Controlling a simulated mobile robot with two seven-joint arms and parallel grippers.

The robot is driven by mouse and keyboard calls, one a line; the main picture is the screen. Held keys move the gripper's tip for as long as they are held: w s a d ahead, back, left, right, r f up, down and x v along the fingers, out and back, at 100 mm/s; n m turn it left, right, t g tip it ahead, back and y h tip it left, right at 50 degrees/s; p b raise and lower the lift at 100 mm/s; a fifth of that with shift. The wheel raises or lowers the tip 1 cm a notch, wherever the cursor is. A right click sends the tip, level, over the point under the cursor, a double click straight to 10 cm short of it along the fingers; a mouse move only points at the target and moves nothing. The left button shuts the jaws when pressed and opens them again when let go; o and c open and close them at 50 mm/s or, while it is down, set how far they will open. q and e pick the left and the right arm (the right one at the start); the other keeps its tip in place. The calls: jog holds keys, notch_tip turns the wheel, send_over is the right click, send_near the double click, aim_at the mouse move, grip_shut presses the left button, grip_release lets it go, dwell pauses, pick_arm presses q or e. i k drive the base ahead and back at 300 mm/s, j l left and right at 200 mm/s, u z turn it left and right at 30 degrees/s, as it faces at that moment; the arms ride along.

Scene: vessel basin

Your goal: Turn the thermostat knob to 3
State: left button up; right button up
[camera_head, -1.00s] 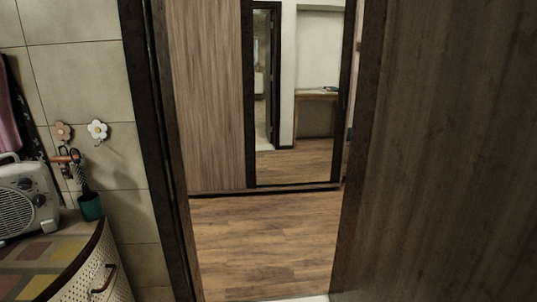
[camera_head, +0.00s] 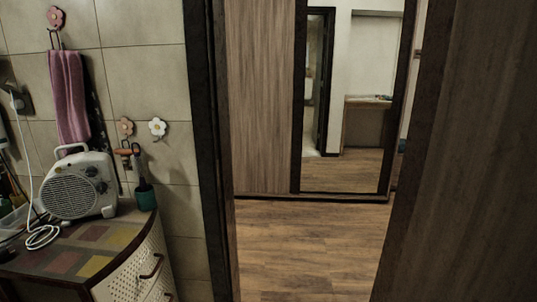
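A small grey-white fan heater (camera_head: 76,184) with a round grille and a top handle stands on a cabinet at the left. Two dark knobs (camera_head: 95,177) sit on its right-hand face, one above the other. Their markings are too small to read, and I cannot tell which one is the thermostat knob or where it points. Neither of my grippers shows in the head view.
The cabinet (camera_head: 128,232) has a patterned top and drawers with dark handles. A white cord (camera_head: 28,190) lies left of the heater; a green cup (camera_head: 145,198) stands right of it. A pink towel (camera_head: 69,100) hangs behind. An open doorway shows clear wooden floor (camera_head: 305,240).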

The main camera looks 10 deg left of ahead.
aim_at(92, 172)
jog(key=u, duration=1.55)
jog(key=i+l, duration=0.75)
jog(key=l, duration=0.15)
jog(key=i+l, duration=0.1)
jog(key=l, duration=0.15)
jog(key=i+l, duration=0.1)
jog(key=l, duration=0.2)
